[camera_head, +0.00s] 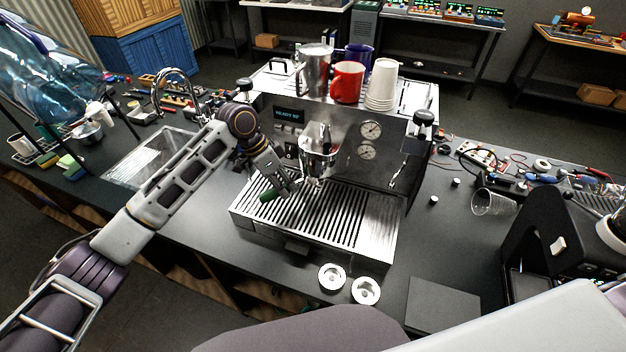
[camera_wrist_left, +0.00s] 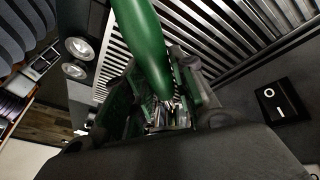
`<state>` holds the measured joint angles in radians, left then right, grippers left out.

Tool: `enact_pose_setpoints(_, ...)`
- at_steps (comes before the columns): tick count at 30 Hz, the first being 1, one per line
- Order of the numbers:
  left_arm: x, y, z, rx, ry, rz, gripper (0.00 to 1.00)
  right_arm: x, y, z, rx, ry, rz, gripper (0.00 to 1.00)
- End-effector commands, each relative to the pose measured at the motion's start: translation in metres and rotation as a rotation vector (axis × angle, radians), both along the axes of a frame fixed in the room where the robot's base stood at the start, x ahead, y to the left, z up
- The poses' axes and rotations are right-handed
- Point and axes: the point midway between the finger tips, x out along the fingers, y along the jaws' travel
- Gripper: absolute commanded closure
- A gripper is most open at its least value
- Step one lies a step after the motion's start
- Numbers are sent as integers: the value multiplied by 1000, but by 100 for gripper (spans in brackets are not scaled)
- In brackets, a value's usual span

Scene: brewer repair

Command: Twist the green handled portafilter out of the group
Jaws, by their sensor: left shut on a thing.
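The espresso machine (camera_head: 330,130) stands on the dark counter, with its chrome group (camera_head: 318,150) above the slatted drip tray (camera_head: 375,228). The portafilter's green handle (camera_head: 268,195) points out to the left front below the group. In the left wrist view the green handle (camera_wrist_left: 145,45) runs down between the fingers. My left gripper (camera_head: 279,189) is shut on the handle. The gripper hides part of the handle, and I cannot tell whether the portafilter's head sits in the group. My right gripper is not in view.
Two round metal baskets (camera_head: 349,284) lie on the counter in front of the machine. A red mug (camera_head: 347,82), a steel pitcher (camera_head: 314,70) and stacked white cups (camera_head: 382,84) stand on top. A tipped glass (camera_head: 488,202) lies to the right. A sink (camera_head: 150,158) is at the left.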

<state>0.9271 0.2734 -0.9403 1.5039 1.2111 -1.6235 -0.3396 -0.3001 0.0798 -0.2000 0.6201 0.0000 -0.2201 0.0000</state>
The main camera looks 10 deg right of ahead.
Motion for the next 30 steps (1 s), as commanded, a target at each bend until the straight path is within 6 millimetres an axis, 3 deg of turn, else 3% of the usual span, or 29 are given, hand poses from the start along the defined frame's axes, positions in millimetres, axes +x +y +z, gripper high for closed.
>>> enact_pose_setpoints(30, -11, 48, 0, -1, -1, 1, 100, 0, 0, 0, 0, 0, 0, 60)
